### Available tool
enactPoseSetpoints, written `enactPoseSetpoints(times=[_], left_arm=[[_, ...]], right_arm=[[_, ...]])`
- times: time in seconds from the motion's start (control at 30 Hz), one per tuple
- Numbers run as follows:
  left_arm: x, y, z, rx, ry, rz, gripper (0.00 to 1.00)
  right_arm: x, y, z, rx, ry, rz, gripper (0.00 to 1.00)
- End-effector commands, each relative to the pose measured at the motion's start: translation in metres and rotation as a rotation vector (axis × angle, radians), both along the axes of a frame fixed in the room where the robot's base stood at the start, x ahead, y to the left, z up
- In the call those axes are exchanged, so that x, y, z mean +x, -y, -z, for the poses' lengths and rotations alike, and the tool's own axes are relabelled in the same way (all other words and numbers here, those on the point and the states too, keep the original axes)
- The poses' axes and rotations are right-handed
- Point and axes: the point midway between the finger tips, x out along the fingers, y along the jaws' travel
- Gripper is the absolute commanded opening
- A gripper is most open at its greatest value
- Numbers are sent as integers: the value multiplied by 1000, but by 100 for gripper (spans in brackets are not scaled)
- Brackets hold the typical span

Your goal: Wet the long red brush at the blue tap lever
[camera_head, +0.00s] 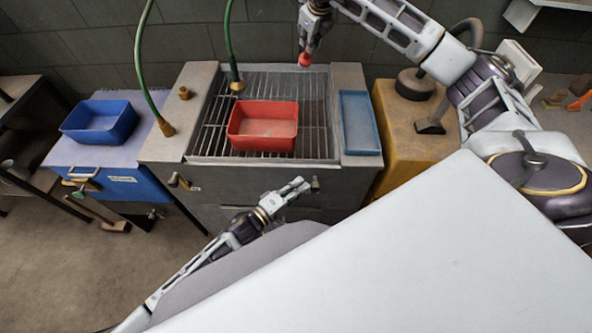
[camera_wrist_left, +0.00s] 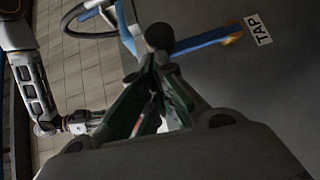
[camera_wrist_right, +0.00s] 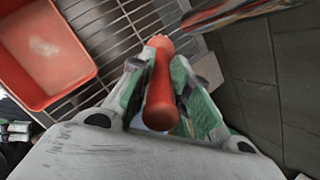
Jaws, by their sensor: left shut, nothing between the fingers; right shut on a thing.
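The long red brush is in my right gripper (camera_head: 307,42). Its red end (camera_head: 304,59) shows below the fingers in the head view, and its red handle (camera_wrist_right: 160,88) lies between the green-padded fingers (camera_wrist_right: 160,75) in the right wrist view. Its bristles cannot be made out. The blue tap lever (camera_wrist_left: 208,40) shows in the left wrist view beside a white TAP label (camera_wrist_left: 258,30). My left gripper (camera_head: 303,183) is shut and empty in front of the counter. Its fingertips (camera_wrist_left: 157,62) are close to the lever and a dark round knob (camera_wrist_left: 160,37); contact cannot be told.
A red tray (camera_head: 263,143) sits on the metal grate (camera_head: 311,110). A narrow blue tray (camera_head: 360,122) lies to its right. A blue tub (camera_head: 99,121) stands at the left. Two green hoses (camera_head: 230,45) hang over the counter. A yellow cabinet (camera_head: 408,130) stands at the right.

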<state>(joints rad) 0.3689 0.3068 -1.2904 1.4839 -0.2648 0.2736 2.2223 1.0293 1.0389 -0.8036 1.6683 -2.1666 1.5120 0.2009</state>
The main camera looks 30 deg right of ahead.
Motion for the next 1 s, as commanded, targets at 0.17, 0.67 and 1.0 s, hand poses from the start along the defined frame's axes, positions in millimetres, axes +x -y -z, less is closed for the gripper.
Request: enactPoseSetpoints(times=[0.17, 0.67, 1.0], left_arm=[[0, 1, -1, -1, 0, 1, 0], [5, -8, -2, 0, 2, 0, 0], [21, -37, -9, 0, -1, 1, 0]], right_arm=[[0, 0, 0, 0, 1, 0, 0], [0, 0, 0, 0, 1, 0, 0], [0, 0, 0, 0, 1, 0, 0]])
